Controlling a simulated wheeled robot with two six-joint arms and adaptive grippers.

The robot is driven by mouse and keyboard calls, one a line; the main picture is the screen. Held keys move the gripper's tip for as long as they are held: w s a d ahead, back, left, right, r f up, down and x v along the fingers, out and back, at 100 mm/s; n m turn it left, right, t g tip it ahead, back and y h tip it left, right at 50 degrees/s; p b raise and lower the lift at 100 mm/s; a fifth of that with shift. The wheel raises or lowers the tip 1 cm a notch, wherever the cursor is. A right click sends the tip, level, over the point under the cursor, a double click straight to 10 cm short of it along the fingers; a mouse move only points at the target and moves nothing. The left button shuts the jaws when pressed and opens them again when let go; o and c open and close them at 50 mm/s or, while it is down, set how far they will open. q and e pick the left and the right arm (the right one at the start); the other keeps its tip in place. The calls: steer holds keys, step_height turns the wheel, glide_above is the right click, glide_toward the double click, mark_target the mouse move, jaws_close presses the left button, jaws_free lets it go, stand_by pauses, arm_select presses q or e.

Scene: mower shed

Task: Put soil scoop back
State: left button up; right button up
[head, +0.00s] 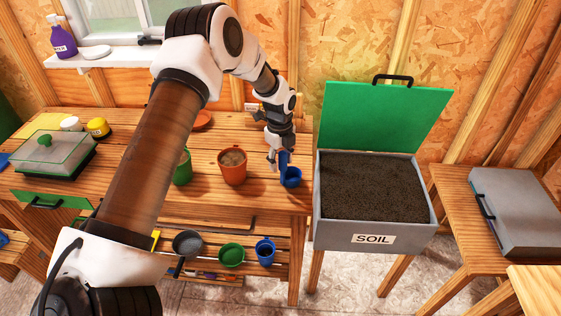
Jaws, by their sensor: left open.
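The blue soil scoop (291,178) is at the right end of the wooden workbench, with its handle pointing up. My left gripper (277,158) is open, pointing down at the scoop's handle. One finger shows just left of the handle; the other is hard to make out, and I cannot tell whether they touch it. The grey soil bin (373,238), labelled SOIL, stands right of the bench. Its green lid (383,117) is up and dark soil (373,187) fills it. My right gripper is not in view.
A terracotta pot (232,168) with soil stands left of the scoop, and a green pot (183,170) is partly behind my arm. A covered tray (48,155) sits at left. Several pots (231,254) are on the shelf below. A closed grey case (518,215) lies at right.

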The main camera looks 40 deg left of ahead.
arm_select(q)
step_height(320, 180, up, 11)
steer(key=b, duration=0.3)
steer(key=shift+s, duration=0.1)
steer(key=shift+r, duration=0.3)
steer(key=shift+c, duration=0.4)
stand_by(0.3)
